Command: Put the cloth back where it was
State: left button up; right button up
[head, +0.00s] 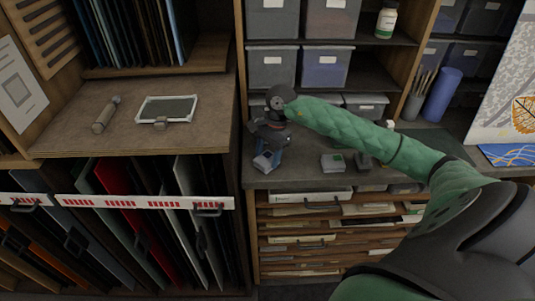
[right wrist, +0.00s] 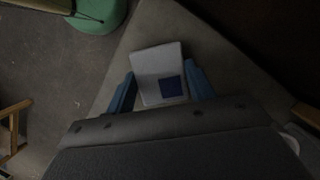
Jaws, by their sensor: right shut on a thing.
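A pale grey cloth (right wrist: 153,62), folded into a small block with a dark blue square on it, sits between the blue fingers of my right gripper (right wrist: 161,88) in the right wrist view. The gripper is shut on it. In the head view my right gripper (head: 268,150) points down at the left end of the grey counter (head: 300,178), and the cloth shows pale below it (head: 263,162). I cannot tell whether the cloth touches the counter. My left gripper is not in view.
Two small grey blocks with green (head: 333,163) (head: 362,161) lie on the counter to the right. Grey bins (head: 272,66) fill the shelves behind. A wooden bench (head: 190,130) with a framed screen (head: 166,108) and a roller (head: 105,115) stands to the left.

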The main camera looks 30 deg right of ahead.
aim_at(271, 155)
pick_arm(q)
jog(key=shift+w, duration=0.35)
pick_arm(e)
jog(key=shift+f, duration=0.1)
jog(key=o, duration=0.9)
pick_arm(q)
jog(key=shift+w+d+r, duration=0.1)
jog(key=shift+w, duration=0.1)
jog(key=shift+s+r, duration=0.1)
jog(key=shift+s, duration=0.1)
pick_arm(e)
jog(key=shift+r, duration=0.2)
jog(key=shift+w+d+r+b, duration=0.15)
jog(key=shift+r+b, duration=0.15)
jog(key=shift+b, duration=0.15)
jog(key=b+v, duration=0.2)
jog(key=v, duration=0.2)
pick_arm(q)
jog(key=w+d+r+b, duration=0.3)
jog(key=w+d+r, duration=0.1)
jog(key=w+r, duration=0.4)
pick_arm(e)
jog(key=shift+v, duration=3.6)
